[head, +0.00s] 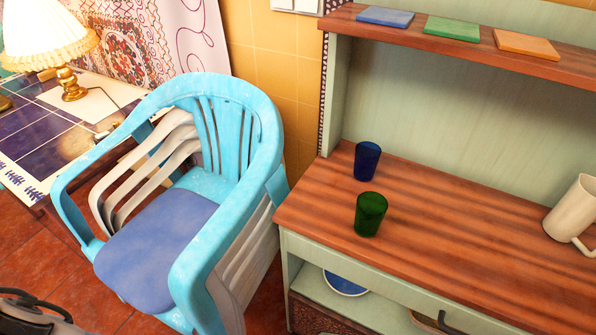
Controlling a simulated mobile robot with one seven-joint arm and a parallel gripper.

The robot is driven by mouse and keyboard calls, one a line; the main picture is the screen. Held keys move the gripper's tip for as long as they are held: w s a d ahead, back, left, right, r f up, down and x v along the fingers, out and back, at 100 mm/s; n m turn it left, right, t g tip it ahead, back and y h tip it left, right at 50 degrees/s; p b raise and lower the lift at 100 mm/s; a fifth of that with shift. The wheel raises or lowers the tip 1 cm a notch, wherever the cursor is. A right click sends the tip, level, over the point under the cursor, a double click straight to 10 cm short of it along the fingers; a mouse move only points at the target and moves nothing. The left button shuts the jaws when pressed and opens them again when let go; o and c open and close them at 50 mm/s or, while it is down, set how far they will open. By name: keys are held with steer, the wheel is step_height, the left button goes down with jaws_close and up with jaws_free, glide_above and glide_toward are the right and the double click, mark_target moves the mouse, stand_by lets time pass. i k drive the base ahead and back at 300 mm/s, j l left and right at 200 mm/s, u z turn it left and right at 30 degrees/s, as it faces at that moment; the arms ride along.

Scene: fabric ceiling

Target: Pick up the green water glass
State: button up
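The green water glass (370,214) stands upright on the wooden top of the cabinet (440,230), near its front left edge. A dark blue glass (367,161) stands upright just behind it, with a small gap between them. Nothing covers the green glass, and its rim faces up. I cannot make out my gripper in the head view.
A white pitcher (573,210) stands at the right of the cabinet top. Blue, green and orange tiles lie on the shelf (470,49) above. Stacked chairs, the top one light blue (190,262), stand left of the cabinet. The wood between glasses and pitcher is clear.

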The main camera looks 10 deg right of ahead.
mark_target(371, 207)
steer(key=z, duration=0.75)
